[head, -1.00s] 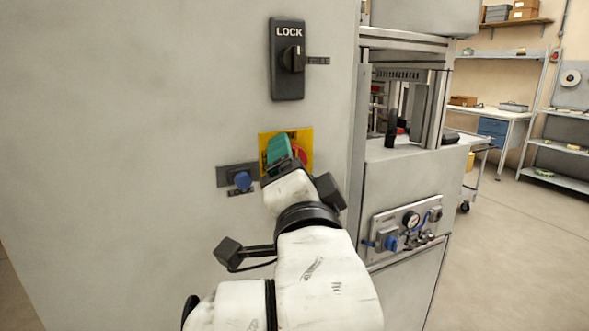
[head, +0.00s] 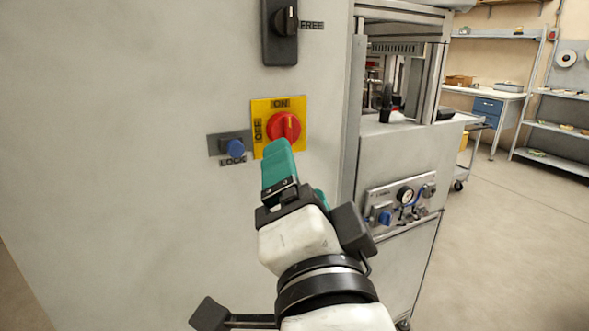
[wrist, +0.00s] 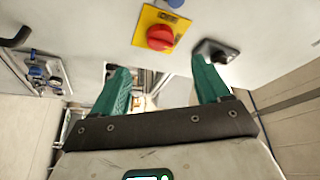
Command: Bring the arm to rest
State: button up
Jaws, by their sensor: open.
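My gripper (wrist: 158,88) has two green fingers. In the wrist view they stand wide apart with nothing between them. In the head view the gripper (head: 285,172) is in front of the grey cabinet, just below the red rotary switch (head: 284,127) on its yellow plate (head: 264,110). The wrist view shows the red switch (wrist: 160,38) beyond the fingertips, apart from them. The plate reads ON and OFF. One finger is mostly hidden behind the other in the head view.
A blue button (head: 235,148) sits left of the switch above a LOCK label. A black knob (head: 287,21) is above, beside a FREE label. A machine with a gauge panel (head: 401,203) stands to the right. Open floor (head: 520,230) lies farther right.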

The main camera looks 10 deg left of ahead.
jog(key=shift+s, duration=0.2)
jog(key=d+f+n+g+h+p, duration=0.3)
jog(key=d+f+g, duration=0.2)
jog(key=d+f, duration=0.65)
jog(key=d+f+n+g+h+p, duration=0.2)
jog(key=d+f+n+g, duration=0.15)
jog(key=d+f, duration=0.8)
jog(key=s+d+f+n+g+p, duration=0.1)
jog(key=s+d+f+g, duration=0.3)
jog(key=s+f, duration=0.5)
jog(key=s+d+f+n+g+p, duration=0.1)
jog(key=s+d+f+g+p, duration=0.2)
jog(key=s+f+g, duration=0.3)
jog(key=s+d+f, duration=0.1)
jog(key=s+f, duration=0.3)
jog(key=s, duration=0.5)
jog(key=shift+s+f, duration=0.15)
jog(key=shift+s, duration=0.05)
jog(key=shift+c, duration=0.4)
